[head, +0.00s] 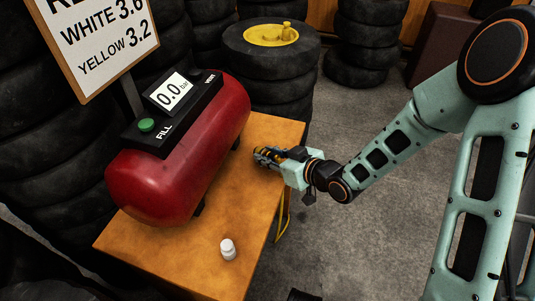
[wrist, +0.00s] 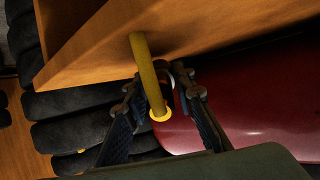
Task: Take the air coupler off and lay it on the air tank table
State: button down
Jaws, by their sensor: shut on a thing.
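The yellow air coupler (head: 266,151) is held in my gripper (head: 262,157) over the right part of the wooden air tank table (head: 165,252). In the wrist view, the yellow hose (wrist: 146,65) runs between the two dark fingers of my gripper (wrist: 155,88) and ends in a bright yellow ring (wrist: 160,115). The fingers partly hide the coupler. In the head view, a yellow hose loop (head: 283,226) hangs by the table's right edge. I cannot tell whether the coupler touches the tabletop.
The red air tank (head: 185,165) stands left of my gripper, with a green FILL button (head: 146,125) and a display (head: 171,93) reading 0.0. A small white cap-like object (head: 228,249) stands on the front of the table. A tyre stack with a yellow hub (head: 270,35) is behind.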

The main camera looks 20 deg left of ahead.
jog(key=c, duration=1.5)
grip_release()
jog(key=shift+c, duration=0.2)
jog(key=shift+d, duration=0.1)
jog(key=v, duration=1.2)
jog(key=shift+w, duration=0.1)
